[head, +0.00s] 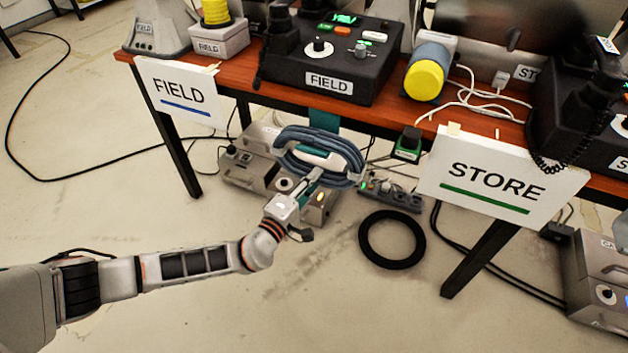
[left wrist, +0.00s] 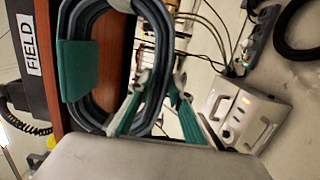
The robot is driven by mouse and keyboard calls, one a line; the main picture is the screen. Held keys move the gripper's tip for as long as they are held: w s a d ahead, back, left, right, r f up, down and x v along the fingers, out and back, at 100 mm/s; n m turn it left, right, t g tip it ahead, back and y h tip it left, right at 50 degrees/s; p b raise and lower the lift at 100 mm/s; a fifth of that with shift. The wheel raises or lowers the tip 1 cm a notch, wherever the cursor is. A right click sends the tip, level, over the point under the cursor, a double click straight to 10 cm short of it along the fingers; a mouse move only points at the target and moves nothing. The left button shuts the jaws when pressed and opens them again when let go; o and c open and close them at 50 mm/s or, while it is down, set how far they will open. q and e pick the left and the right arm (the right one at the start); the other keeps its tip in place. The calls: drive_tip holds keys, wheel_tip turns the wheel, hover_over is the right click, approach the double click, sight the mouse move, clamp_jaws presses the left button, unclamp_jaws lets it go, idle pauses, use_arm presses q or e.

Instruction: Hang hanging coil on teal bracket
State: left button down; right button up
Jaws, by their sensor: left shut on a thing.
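The hanging coil (head: 343,146), a blue-grey bundle of looped cable, is held by my left gripper (head: 314,176) just in front of the table's front edge. In the left wrist view the coil (left wrist: 156,30) passes between the green-padded fingers (left wrist: 154,100). The teal bracket (head: 323,119) is at the table edge, directly above and behind the coil in the head view. In the left wrist view a teal patch (left wrist: 77,70) overlaps the coil's table-side part. I cannot tell whether coil and bracket touch. My right gripper is not in view.
The wooden table (head: 235,78) carries a FIELD console (head: 328,62) and a yellow-ended cylinder (head: 427,79). FIELD (head: 183,92) and STORE (head: 499,177) signs hang at its front. Grey boxes (head: 254,166) and a black ring (head: 391,240) are on the floor. Floor at front is open.

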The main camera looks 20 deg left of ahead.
use_arm(q)
drive_tip(key=shift+r, duration=0.15)
drive_tip(key=c, duration=1.8)
unclamp_jaws()
drive_tip(key=shift+o, duration=0.2)
drive_tip(key=s+a, duration=0.2)
drive_tip(key=s, duration=0.9)
drive_tip(key=shift+s, duration=0.4)
drive_tip(key=shift+a, duration=0.1)
